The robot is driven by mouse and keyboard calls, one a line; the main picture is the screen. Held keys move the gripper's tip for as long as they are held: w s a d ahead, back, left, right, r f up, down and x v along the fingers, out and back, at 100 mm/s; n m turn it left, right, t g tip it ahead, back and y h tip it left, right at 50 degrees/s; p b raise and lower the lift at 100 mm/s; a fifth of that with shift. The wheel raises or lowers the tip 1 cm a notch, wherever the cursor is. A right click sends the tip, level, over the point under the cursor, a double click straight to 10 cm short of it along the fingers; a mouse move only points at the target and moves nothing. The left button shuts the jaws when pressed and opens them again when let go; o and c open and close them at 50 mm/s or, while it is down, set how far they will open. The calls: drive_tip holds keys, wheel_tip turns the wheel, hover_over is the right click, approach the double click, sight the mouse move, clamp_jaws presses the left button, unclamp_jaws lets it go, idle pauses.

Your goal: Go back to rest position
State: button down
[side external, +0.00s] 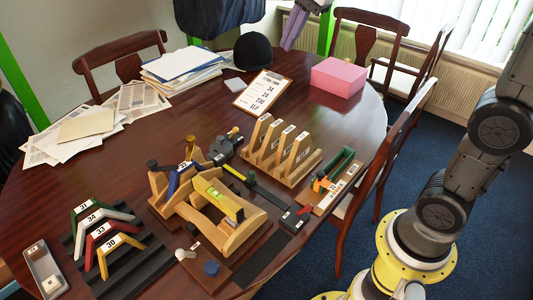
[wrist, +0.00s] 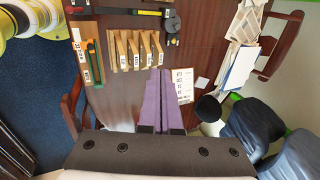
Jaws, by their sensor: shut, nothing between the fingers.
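My gripper (side external: 289,45) hangs at the top of the side external view, over the far side of the brown table (side external: 210,110). Its purple fingers point down, clear of the fixtures. In the wrist view my gripper (wrist: 161,73) has its two fingers side by side, closed and empty. There the fingertips lie between the wooden slotted rack (wrist: 136,50) and the clipboard (wrist: 183,85). The rest of my arm's link to the gripper is out of the side external frame.
A pink box (side external: 340,77), a black cap (side external: 253,51) and a paper stack (side external: 182,64) are near the far edge. A wooden saddle fixture (side external: 215,205), numbered coloured templates (side external: 103,232) and a green-handled tool (side external: 338,165) fill the near side. Chairs surround the table.

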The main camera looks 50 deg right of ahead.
drive_tip(key=w+d+f+m+g, duration=0.35)
drive_tip(key=w+f+m, duration=0.25)
drive_tip(key=w+f, duration=1.3)
wheel_tip(320, 180, down, 15)
drive_tip(key=w+d+g, duration=0.1)
drive_tip(key=shift+w, duration=0.3)
drive_tip(key=shift+f, duration=1.9)
idle(1.6)
drive_tip(key=shift+s, duration=0.2)
drive_tip(key=shift+s, duration=0.45)
wheel_tip(320, 180, up, 7)
idle(0.9)
